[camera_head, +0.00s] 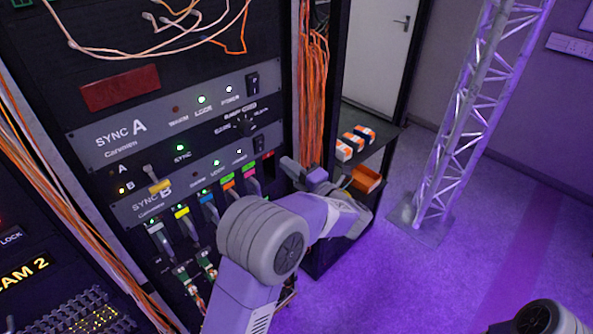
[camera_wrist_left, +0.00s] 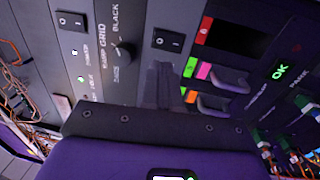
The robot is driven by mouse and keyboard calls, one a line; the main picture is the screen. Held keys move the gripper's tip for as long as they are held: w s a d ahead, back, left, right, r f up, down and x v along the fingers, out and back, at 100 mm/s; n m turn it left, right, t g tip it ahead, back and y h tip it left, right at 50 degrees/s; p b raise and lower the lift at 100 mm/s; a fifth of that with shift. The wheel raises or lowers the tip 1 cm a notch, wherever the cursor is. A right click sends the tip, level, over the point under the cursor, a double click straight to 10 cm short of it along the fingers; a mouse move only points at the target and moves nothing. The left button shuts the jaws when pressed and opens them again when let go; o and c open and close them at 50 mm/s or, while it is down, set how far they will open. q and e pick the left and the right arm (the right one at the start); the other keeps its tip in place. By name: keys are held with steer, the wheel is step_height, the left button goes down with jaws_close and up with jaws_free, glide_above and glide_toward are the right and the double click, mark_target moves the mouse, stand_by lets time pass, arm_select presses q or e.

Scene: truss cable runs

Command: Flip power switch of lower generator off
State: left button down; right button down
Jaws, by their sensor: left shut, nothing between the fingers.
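The lower generator is the grey SYNC B panel (camera_head: 136,209), under the SYNC A panel (camera_head: 121,140). Its black power switch (camera_head: 258,143) sits at the panel's right end, and it shows in the left wrist view (camera_wrist_left: 167,40) with I and O marks. Its white power lamp (camera_head: 239,152) and a green lamp (camera_head: 216,163) are lit. My left gripper (camera_head: 303,172) is shut and empty to the right of the rack in the head view. In the left wrist view its fingers (camera_wrist_left: 161,85) appear just below the switch; contact cannot be told. My right gripper is out of view.
Orange cables (camera_head: 313,80) run down beside the rack. A shelf (camera_head: 390,140) holds small boxes.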

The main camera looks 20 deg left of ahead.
mark_target(260, 142)
arm_select(q)
steer(key=x, duration=0.8)
steer(key=shift+w+a, duration=0.25)
steer(key=shift+a, duration=0.05)
steer(key=shift+a+r+h+p, duration=0.2)
steer(key=shift+h+p, duration=0.1)
steer(key=shift+p, duration=0.2)
steer(key=shift+d, duration=0.4)
steer(key=r+b+v, duration=0.1)
steer(key=r+v, duration=0.1)
steer(key=v, duration=1.1)
steer(key=shift+s+r, duration=0.2)
steer(key=shift+r, duration=0.15)
